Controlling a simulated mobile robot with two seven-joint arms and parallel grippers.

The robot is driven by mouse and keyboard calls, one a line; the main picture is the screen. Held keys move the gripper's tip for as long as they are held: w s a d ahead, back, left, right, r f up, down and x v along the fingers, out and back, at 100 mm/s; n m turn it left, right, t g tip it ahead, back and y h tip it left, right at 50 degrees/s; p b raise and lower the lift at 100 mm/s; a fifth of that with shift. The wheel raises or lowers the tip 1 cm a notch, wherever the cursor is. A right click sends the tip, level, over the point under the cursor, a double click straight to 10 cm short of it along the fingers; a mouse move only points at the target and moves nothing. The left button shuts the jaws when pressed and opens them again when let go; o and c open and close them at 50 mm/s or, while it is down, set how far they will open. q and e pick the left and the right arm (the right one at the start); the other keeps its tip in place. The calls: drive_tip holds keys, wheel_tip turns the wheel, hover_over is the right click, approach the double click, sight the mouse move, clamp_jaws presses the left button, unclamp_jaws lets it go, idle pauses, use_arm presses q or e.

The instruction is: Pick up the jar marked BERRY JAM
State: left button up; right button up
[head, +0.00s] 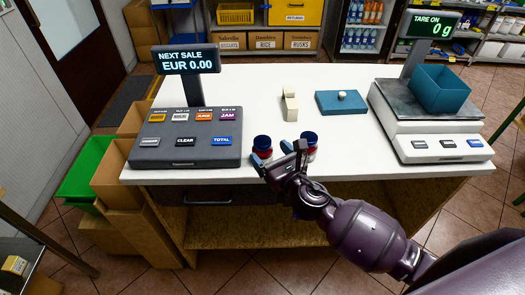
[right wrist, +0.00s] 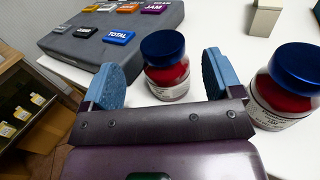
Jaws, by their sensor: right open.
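Two jars with dark blue lids and red contents stand upright near the front edge of the white counter. The left jar (head: 262,142) shows in the right wrist view (right wrist: 166,76) between my finger pads, with clear gaps on both sides. The right jar (head: 310,139) stands outside the right finger in the right wrist view (right wrist: 287,95). The labels are too small or turned to read, so I cannot tell which is BERRY JAM. My right gripper (head: 273,154) is open and empty, its blue pads close to the left jar. My left gripper is not in view.
A grey till (head: 185,152) stands left of the jars. A scale (head: 425,130) with a teal bin (head: 440,90) stands at right.

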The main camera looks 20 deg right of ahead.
drive_tip(key=shift+x, duration=2.65)
drive_tip(key=shift+d+r, duration=0.1)
drive_tip(key=shift+d, duration=0.1)
drive_tip(key=shift+c, duration=0.4)
drive_tip(key=c, duration=1)
drive_tip(key=shift+c, duration=0.6)
drive_tip(key=shift+r, duration=0.15)
